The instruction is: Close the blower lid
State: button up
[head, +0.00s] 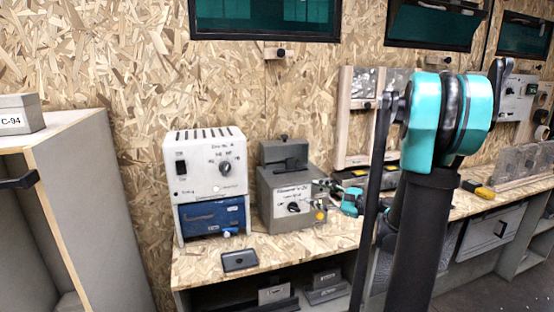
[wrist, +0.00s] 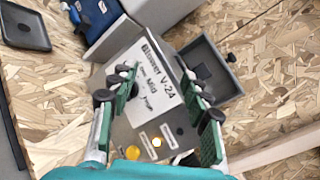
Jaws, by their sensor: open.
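The blower (head: 292,204) is a grey box with a labelled front and a dial, on the wooden bench in the head view. Its lid (head: 284,152) stands raised at the back of the box. In the wrist view the blower's white label face (wrist: 152,80) shows between my fingers, and the raised lid (wrist: 210,68), a grey panel with a rim and a dark knob, lies beyond to the upper right. My gripper (wrist: 160,82) is open and empty, in front of the blower. In the head view my gripper (head: 338,195) is small at the blower's right side, partly hidden.
A white and blue device (head: 207,180) stands close left of the blower. A small dark tray (head: 240,260) lies at the bench's front edge. A wooden frame (head: 350,130) stands behind on the right. A grey cabinet (head: 75,170) is at the far left.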

jog(key=s+a+f+n+g+h, duration=0.2)
jog(key=s+f+n+h, duration=0.15)
jog(key=s+f, duration=0.2)
jog(key=s+a+f+n+g+h, duration=0.2)
jog(key=s+f+n+g, duration=0.15)
jog(key=s+f, duration=0.2)
jog(key=s+d+f+n+h, duration=0.8)
jog(key=s+d+n+h, duration=0.15)
jog(key=s, duration=0.35)
jog(key=w+d+r+n+t+h, duration=0.2)
jog(key=w+d+r+n+h, duration=0.1)
jog(key=w+r+n, duration=0.55)
jog(key=n+t+y, duration=0.1)
jog(key=n+t, duration=1)
jog(key=n, duration=1.5)
send_near(284, 136)
jog(key=w, duration=0.3)
jog(key=w+d, duration=0.1)
jog(key=w, duration=0.3)
jog(key=w+d, duration=0.1)
jog(key=w, duration=0.3)
jog(key=shift+w, duration=0.2)
